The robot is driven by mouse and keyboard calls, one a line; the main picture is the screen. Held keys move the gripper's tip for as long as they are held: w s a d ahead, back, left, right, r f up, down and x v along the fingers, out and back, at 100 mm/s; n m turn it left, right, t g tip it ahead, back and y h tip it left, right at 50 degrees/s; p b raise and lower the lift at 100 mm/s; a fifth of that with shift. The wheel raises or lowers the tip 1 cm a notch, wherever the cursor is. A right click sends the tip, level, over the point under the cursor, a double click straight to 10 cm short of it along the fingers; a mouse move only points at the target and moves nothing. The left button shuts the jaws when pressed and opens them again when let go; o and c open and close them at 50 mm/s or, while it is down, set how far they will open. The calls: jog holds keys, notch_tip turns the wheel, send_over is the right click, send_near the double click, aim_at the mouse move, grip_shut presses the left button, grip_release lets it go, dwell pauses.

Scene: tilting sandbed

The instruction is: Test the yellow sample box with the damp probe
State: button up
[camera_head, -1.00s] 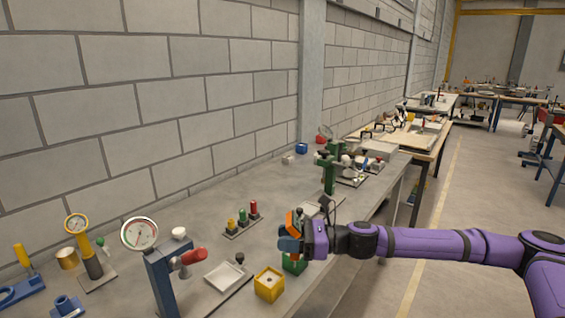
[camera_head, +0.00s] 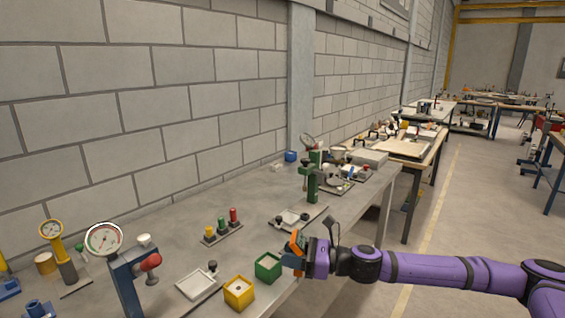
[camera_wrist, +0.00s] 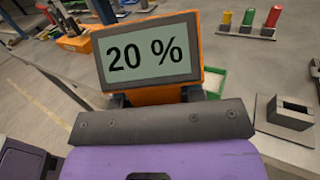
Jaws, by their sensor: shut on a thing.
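The yellow sample box (camera_head: 239,293) sits open-topped near the bench's front edge, with a pale round spot inside. The damp probe (camera_head: 297,241) is orange, and its screen in the wrist view (camera_wrist: 150,55) reads "20 %". My gripper (camera_head: 304,256) is shut on the probe, to the right of the green sample box (camera_head: 268,267). That puts the green box between my gripper and the yellow box. Part of the green box shows behind the screen in the wrist view (camera_wrist: 214,84). The probe's tip is hidden, and I cannot tell whether it touches anything.
A white tray (camera_head: 194,286) and a blue stand (camera_head: 126,285) with a dial gauge (camera_head: 104,239) lie left of the yellow box. A rack of coloured pegs (camera_head: 221,233) and a green press (camera_head: 312,184) stand farther back. The aisle on the right is clear.

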jog(key=w+d+f+m+t+h, duration=0.3)
jog(key=d+f+m+t+h, duration=0.1)
jog(key=d+f+t, duration=0.2)
jog(key=w+d+f+m+t+h, duration=0.3)
jog(key=d+f+m+t, duration=0.2)
jog(key=f, duration=0.1)
jog(key=s+d+f+m+t+h, duration=0.15)
jog(key=d+m+t+h, duration=0.4)
jog(key=d+h, duration=0.85)
jog(key=w+a+r+m+g+y, duration=0.1)
jog(key=a+r, duration=0.3)
jog(key=r, duration=0.5)
jog(key=a+r, duration=0.3)
jog(key=r, duration=0.5)
jog(key=w+a+r+m+g+y, duration=0.1)
jog(key=a+r, duration=0.3)
jog(key=r, duration=0.5)
jog(key=s+a+r, duration=1.2)
jog(key=s+a, duration=0.1)
jog(key=s, duration=0.4)
jog(key=s+a+r+y, duration=0.1)
jog(key=s+a+r, duration=0.1)
jog(key=s, duration=0.5)
jog(key=shift+s+a+r+n, duration=0.3)
jog(key=shift+s+a+n, duration=0.05)
jog(key=shift+a, duration=0.4)
